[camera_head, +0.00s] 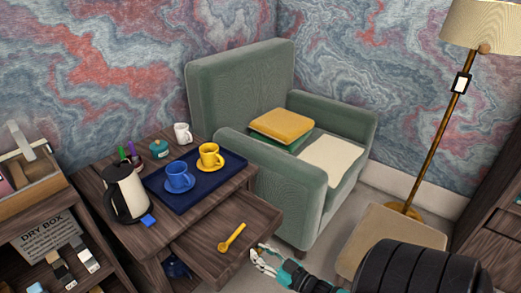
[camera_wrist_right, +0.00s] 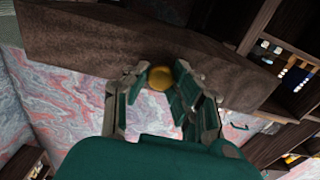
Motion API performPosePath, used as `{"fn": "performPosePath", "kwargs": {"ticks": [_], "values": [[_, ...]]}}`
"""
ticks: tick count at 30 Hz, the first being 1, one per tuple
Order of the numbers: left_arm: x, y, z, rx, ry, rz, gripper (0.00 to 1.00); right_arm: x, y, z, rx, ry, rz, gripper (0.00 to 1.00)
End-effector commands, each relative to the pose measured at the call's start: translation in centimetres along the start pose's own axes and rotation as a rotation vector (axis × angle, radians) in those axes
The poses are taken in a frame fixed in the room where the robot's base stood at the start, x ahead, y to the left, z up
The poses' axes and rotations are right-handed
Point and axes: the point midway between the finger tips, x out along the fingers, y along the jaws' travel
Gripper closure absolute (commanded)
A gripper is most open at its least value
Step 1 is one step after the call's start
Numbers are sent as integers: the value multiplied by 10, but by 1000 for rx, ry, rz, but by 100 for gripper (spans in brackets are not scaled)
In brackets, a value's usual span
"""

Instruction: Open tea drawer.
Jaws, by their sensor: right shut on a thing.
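The wooden tea drawer (camera_head: 205,262) is pulled well out of the small wooden table, and a yellow spoon (camera_head: 231,237) lies in it. My right gripper (camera_head: 262,260) is at the drawer's front in the head view. In the right wrist view the gripper (camera_wrist_right: 158,88) has its fingers on both sides of a round gold knob (camera_wrist_right: 160,77) on the brown drawer front (camera_wrist_right: 100,40). It is shut on this knob. My left gripper is not in view.
On the tabletop are a kettle (camera_head: 125,192), a teal pot (camera_head: 159,148), a white mug (camera_head: 182,133) and a blue tray (camera_head: 203,195) with a blue cup (camera_head: 178,175) and a yellow cup (camera_head: 209,154). A green armchair (camera_head: 240,90) stands close beside the drawer.

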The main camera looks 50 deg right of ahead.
Motion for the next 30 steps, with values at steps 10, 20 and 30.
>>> {"fn": "performPosePath", "kwargs": {"ticks": [10,20,30], "values": [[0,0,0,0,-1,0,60,0,0,0,0,0,0,53],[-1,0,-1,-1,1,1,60,-24,0,2,0,-5,0,53],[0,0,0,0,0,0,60,-95,-1,1,1,-4,-1,53]]}}
